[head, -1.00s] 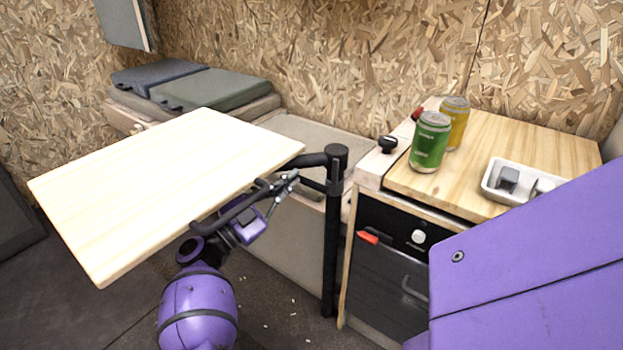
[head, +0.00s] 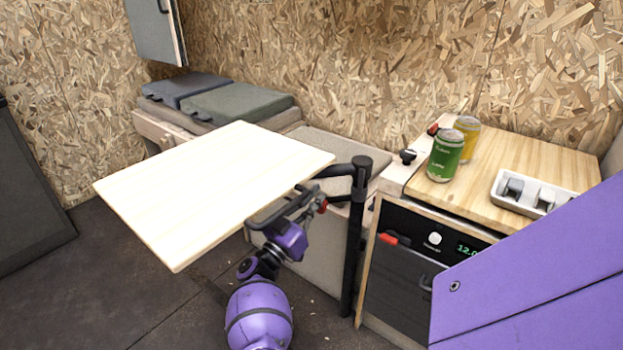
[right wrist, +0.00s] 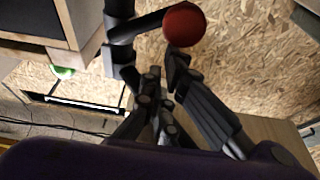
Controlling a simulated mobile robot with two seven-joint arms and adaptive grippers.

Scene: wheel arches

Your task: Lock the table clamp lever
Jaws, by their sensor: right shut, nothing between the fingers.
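The pale wooden tabletop (head: 215,190) is carried by a black post (head: 355,240) with a black arm (head: 338,170) at its top. A red knob (head: 322,206), apparently the end of the clamp lever, shows under the tabletop's right edge. In the right wrist view the round red knob (right wrist: 185,24) is close ahead of the fingertips, beside a black tube (right wrist: 138,27). My right gripper (head: 308,200) is shut and empty below the tabletop, close to the knob; its fingers (right wrist: 166,72) also show in the right wrist view. Whether they touch the knob I cannot tell. The lever's shaft is mostly hidden. My left gripper is out of view.
A wooden counter (head: 540,155) right of the post holds a green can (head: 445,156), a yellow can (head: 468,138) and a white tray (head: 508,203). Below it is a dark appliance (head: 400,275). A bench with cushions (head: 237,102) stands behind the tabletop. Floor is open at left.

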